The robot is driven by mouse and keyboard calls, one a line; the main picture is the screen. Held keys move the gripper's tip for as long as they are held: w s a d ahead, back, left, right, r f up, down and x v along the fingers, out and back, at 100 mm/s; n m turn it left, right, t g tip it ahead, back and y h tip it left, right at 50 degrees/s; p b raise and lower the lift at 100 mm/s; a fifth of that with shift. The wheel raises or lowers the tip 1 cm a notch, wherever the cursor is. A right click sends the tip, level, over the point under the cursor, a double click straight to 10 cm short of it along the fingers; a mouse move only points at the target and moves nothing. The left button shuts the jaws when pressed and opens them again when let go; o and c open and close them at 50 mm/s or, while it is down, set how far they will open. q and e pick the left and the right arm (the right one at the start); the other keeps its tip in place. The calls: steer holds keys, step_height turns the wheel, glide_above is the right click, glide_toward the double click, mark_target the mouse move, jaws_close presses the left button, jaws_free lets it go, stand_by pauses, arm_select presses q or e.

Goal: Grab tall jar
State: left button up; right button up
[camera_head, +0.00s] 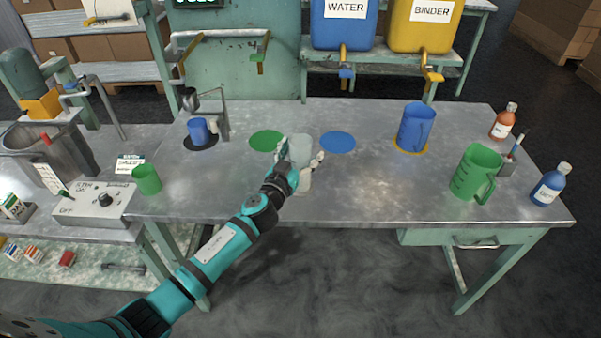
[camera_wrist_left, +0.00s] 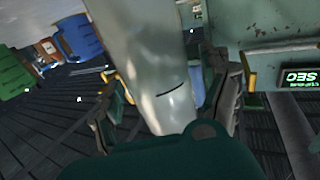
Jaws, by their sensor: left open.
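A pale grey, tall jar-like vessel (camera_head: 302,146) stands on the metal table, between the green and blue discs. My left gripper (camera_head: 300,156) is open around it, with one finger on each side. In the left wrist view the pale vessel (camera_wrist_left: 150,60) rises between the two open fingers (camera_wrist_left: 170,95), close to the palm. Whether the fingers touch it cannot be told. My right gripper is not in view.
A blue jug (camera_head: 416,127) stands on a yellow disc to the right, with a green jug (camera_head: 476,172) farther right. A small blue cup (camera_head: 199,131) sits under a metal stand at left. A green cup (camera_head: 147,179) is at the table's left. The front middle of the table is clear.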

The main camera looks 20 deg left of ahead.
arm_select(q)
steer(key=c, duration=1.6)
jaws_close()
steer(key=shift+r, duration=0.1)
